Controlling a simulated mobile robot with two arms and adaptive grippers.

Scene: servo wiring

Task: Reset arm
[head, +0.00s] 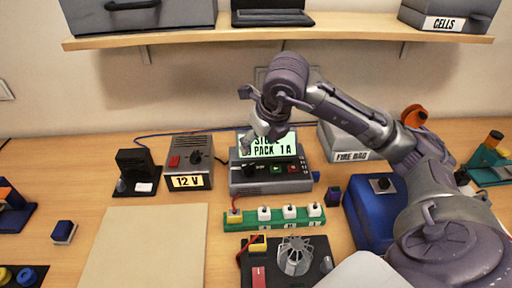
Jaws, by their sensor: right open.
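My right arm (445,225) comes in from the right and reaches up and across the back of the bench. Its gripper (262,126) is open, in front of the display of the grey power unit (268,172), and hides part of its text, which ends in "PACK 1A". I see nothing between the fingers. I cannot tell whether the gripper touches the unit. My left gripper is not in view.
A green terminal strip (276,226) with white plugs and a dark fan module (294,256) stand in front of the unit. A 12 V box (189,162) stands to its left, a blue box (372,208) to its right. A shelf (340,27) hangs above. A beige mat (145,245) lies bare.

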